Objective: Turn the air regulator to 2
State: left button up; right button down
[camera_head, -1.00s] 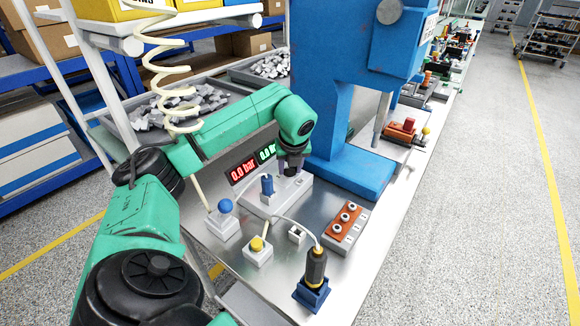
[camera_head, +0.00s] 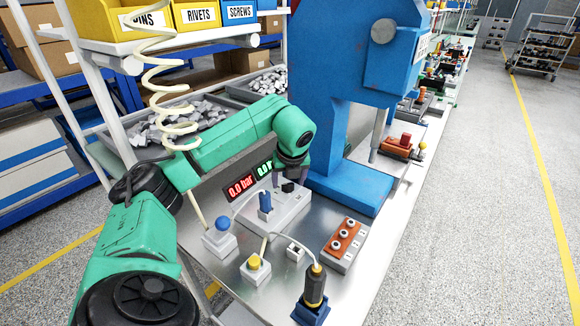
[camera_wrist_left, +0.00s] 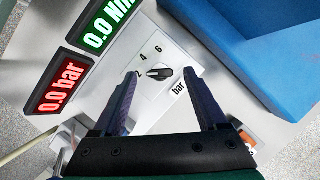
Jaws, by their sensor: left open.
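The air regulator is a small black knob (camera_head: 288,187) on a light grey box (camera_head: 275,215). In the left wrist view the knob (camera_wrist_left: 158,73) sits on a white face with printed 4 and 6 and a "bar" label. The red display (camera_wrist_left: 58,88) reads 0.0 bar. My left gripper (camera_wrist_left: 160,80) is open, its fingers apart on either side of the knob and not visibly touching it. My right gripper is not in view.
A blue press (camera_head: 345,170) stands right behind the box. A blue-topped plug (camera_head: 265,205), blue button (camera_head: 222,223), yellow button (camera_head: 254,263), orange terminal block (camera_head: 344,243) and black-yellow tool (camera_head: 315,288) stand nearby. A coiled hose (camera_head: 160,70) hangs beside my left arm.

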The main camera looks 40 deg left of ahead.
pick_arm(q)
jog(key=p+v, duration=0.2)
jog(key=v, duration=1.1)
jog(key=shift+d, duration=0.1)
